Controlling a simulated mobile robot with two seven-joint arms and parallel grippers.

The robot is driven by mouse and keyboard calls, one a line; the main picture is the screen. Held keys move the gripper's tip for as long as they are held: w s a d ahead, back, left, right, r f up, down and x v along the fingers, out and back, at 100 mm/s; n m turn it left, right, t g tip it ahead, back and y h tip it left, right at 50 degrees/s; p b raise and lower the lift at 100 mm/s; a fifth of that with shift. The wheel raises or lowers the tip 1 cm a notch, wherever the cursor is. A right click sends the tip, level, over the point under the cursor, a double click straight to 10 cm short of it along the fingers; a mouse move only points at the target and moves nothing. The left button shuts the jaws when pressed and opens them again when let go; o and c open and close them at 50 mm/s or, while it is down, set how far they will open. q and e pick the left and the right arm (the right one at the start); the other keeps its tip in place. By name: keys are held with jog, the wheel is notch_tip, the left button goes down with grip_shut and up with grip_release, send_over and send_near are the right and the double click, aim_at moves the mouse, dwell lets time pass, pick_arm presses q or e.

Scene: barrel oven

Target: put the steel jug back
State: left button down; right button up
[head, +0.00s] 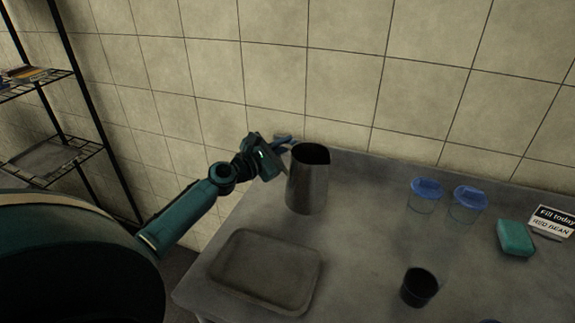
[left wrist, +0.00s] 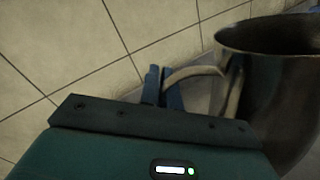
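The steel jug (head: 307,182) is upright at the back left of the grey table, with its open mouth up. Whether its base touches the table is hard to tell. My left gripper (head: 289,145) is at the jug's left-back side. In the left wrist view the blue fingers (left wrist: 163,90) are close together, with the pale curved handle (left wrist: 195,72) between them. The jug (left wrist: 280,75) fills the right side of that view. My right gripper is in neither view.
An empty grey tray (head: 228,272) lies at the table's front left. Two blue-lidded clear cups (head: 425,197) (head: 466,205), a dark cup (head: 418,288), a green block (head: 515,238) and a sign (head: 552,222) stand to the right. A tiled wall is behind; a wire shelf (head: 50,160) is far left.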

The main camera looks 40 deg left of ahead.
pick_arm(q)
notch_tip(320, 180, down, 4)
jog(key=shift+r+b, duration=0.25)
jog(key=shift+b, duration=0.5)
jog(key=c, duration=1.6)
grip_release()
jog(key=shift+c, duration=0.2)
jog(key=s, duration=0.4)
jog(key=s+a, duration=0.1)
jog(key=s, duration=0.2)
jog(key=s+a+b, duration=0.1)
jog(key=s, duration=0.3)
jog(key=shift+s+a+f, duration=0.1)
jog(key=shift+s, duration=0.25)
jog(key=shift+s, duration=0.1)
